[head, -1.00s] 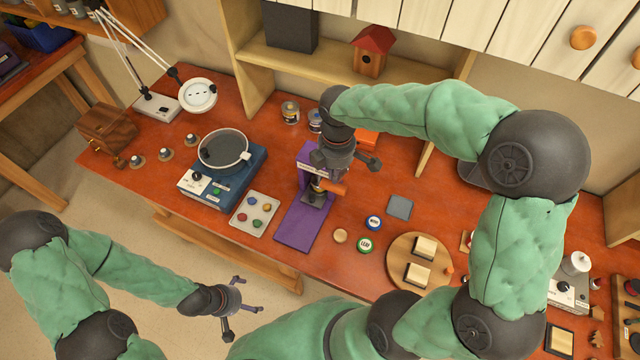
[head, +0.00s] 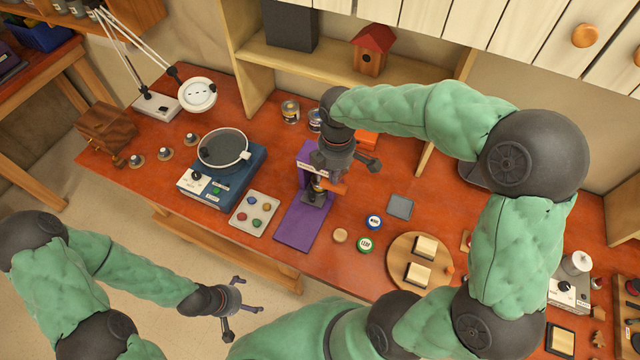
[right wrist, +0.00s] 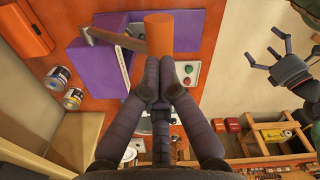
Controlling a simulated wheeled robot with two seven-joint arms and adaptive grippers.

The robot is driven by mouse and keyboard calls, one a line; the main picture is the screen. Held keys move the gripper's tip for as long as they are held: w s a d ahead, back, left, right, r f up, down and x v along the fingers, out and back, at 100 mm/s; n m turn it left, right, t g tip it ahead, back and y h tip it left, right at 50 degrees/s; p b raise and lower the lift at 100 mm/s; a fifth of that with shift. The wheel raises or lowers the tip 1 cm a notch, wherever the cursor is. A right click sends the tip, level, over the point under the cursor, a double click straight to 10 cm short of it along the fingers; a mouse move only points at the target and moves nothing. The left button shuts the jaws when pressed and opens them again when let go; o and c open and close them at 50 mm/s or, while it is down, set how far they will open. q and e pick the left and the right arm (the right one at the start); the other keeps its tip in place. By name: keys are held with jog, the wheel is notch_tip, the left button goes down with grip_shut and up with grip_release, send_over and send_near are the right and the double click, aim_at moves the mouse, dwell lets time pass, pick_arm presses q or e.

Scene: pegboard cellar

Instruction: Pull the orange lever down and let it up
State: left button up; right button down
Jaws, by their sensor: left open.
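The purple lever press (head: 305,222) stands on the red-brown bench. Its orange lever handle (head: 333,188) shows just below my right gripper in the head view. In the right wrist view the orange handle (right wrist: 159,32) lies just beyond the fingertips of my right gripper (right wrist: 163,76), with the metal lever arm (right wrist: 108,37) running left from it. The right fingers are drawn together, with the handle not between them; whether they touch it is hard to tell. My left gripper (head: 245,308) is open and empty, in front of the bench. It also shows in the right wrist view (right wrist: 277,58).
A tray with coloured buttons (head: 255,213) and a blue device with a round top (head: 215,186) stand left of the press. A blue-grey square (head: 400,207), small round tins (head: 365,244) and a round wooden board (head: 400,277) lie to its right. Cans (head: 290,112) stand behind.

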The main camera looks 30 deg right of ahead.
aim_at(332, 189)
jog(key=shift+f+b, duration=0.55)
jog(key=shift+f, duration=0.4)
jog(key=shift+s+a+f+b, duration=0.25)
jog(key=shift+f+b, duration=0.2)
jog(key=shift+f, duration=0.2)
jog(key=shift+s+a+f+b, duration=0.25)
jog(key=shift+f+b, duration=0.15)
jog(key=shift+f, duration=0.2)
jog(key=shift+s+a+f+b, duration=0.1)
jog(key=shift+a+f+b, duration=0.05)
jog(key=shift+f+b, duration=0.45)
jog(key=shift+s+a+f+b, duration=0.15)
jog(key=shift+f+b, duration=0.25)
jog(key=shift+f, duration=0.4)
jog(key=shift+f+b, duration=1)
jog(key=shift+f, duration=0.4)
